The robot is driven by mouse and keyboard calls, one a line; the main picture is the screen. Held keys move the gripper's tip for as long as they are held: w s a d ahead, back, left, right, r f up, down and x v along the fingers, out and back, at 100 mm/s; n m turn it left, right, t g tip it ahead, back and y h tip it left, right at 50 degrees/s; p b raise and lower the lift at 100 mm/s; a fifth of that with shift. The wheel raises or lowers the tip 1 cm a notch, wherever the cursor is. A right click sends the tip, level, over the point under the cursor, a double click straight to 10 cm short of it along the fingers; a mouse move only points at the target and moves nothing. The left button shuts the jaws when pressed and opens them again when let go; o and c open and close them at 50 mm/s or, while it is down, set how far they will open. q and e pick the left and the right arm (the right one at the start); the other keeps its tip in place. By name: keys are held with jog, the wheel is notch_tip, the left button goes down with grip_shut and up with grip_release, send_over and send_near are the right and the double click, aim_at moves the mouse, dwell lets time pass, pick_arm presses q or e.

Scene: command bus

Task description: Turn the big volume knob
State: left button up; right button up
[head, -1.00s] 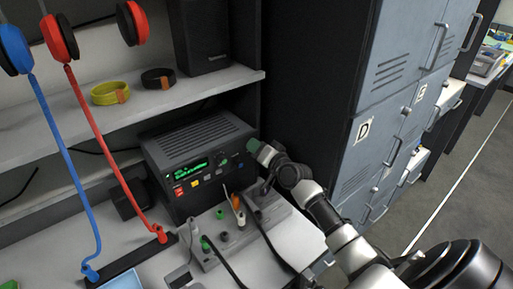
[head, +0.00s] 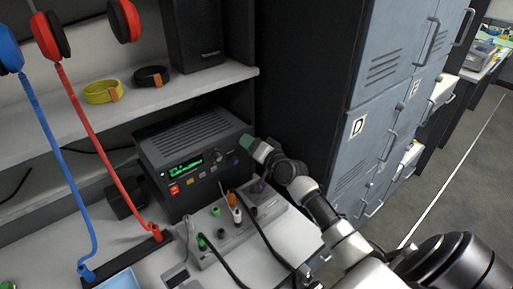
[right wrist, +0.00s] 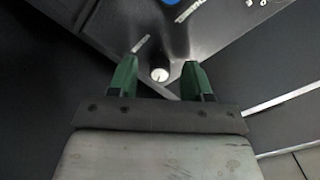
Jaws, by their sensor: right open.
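The radio unit (head: 196,142) is a dark box with a green display and small coloured buttons, on the desk under the shelf. My right gripper (head: 249,143) is at the right end of its front face, green fingertips toward the panel. In the right wrist view the gripper (right wrist: 160,76) is open. A dark round knob with a pale cap (right wrist: 160,74), apparently the volume knob, shows between and just beyond the fingertips. I cannot tell whether they touch it. In the head view I cannot make this knob out clearly. My left gripper is not in view.
A grey control box (head: 240,231) with switches and cables stands in front of the radio, below my right arm. Red (head: 88,125) and blue (head: 58,160) headset stands are at left. Grey lockers (head: 385,105) stand at right.

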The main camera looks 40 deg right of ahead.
jog(key=s+d+b, duration=0.1)
jog(key=s, duration=0.9)
jog(key=shift+s+r, duration=0.25)
jog(key=shift+s, duration=0.05)
